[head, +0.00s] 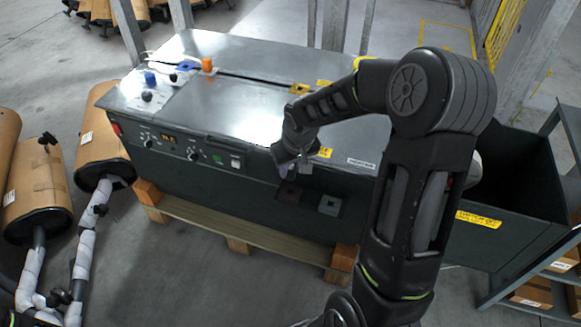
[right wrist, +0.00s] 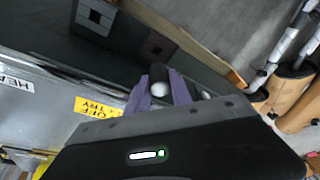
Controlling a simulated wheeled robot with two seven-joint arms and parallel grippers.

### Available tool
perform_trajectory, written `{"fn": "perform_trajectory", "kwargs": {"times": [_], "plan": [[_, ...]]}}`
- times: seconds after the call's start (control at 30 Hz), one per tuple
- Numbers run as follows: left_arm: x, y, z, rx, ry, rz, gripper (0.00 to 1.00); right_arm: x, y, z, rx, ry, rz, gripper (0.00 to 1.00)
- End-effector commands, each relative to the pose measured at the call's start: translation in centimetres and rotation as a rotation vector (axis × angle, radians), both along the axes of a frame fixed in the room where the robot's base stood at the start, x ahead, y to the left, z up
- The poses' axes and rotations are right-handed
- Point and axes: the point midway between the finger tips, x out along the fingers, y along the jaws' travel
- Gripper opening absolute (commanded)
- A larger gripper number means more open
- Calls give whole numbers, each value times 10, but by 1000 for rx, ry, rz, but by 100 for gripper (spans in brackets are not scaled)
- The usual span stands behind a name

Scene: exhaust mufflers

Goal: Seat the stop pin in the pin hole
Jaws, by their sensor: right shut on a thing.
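My right gripper (head: 287,168) hangs at the front face of the dark green machine, just above two small square plates. In the right wrist view its purple fingers (right wrist: 160,92) are shut on the stop pin (right wrist: 159,79), a short dark pin with a pale rounded end. A reddish-brown square plate (head: 289,193) with a dark centre lies below the gripper; it also shows beyond the pin in the right wrist view (right wrist: 157,46). A grey square plate (head: 330,205) with a dark centre sits beside it. I cannot tell which centre is the pin hole. The pin appears apart from both plates. My left gripper is out of view.
The machine's metal top (head: 235,95) carries an orange knob (head: 207,65) and blue parts. It stands on a wooden pallet (head: 215,232). Wrapped mufflers (head: 100,145) lean at the left. An open dark bin (head: 515,180) and a shelf rack (head: 545,275) are at the right.

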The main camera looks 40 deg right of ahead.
Motion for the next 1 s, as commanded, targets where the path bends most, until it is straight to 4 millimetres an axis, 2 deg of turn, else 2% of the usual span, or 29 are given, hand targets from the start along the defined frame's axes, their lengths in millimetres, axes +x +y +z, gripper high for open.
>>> {"fn": "perform_trajectory", "kwargs": {"times": [0.27, 0.7, 1.0], "plan": [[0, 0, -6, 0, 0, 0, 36, 0, 0, -7, 0, 0, 0, 0], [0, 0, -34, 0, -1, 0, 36, 0, 0, -44, 0, 0, -1, 0], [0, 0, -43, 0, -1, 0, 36, 0, 0, -58, 0, 0, 0, 0]]}}
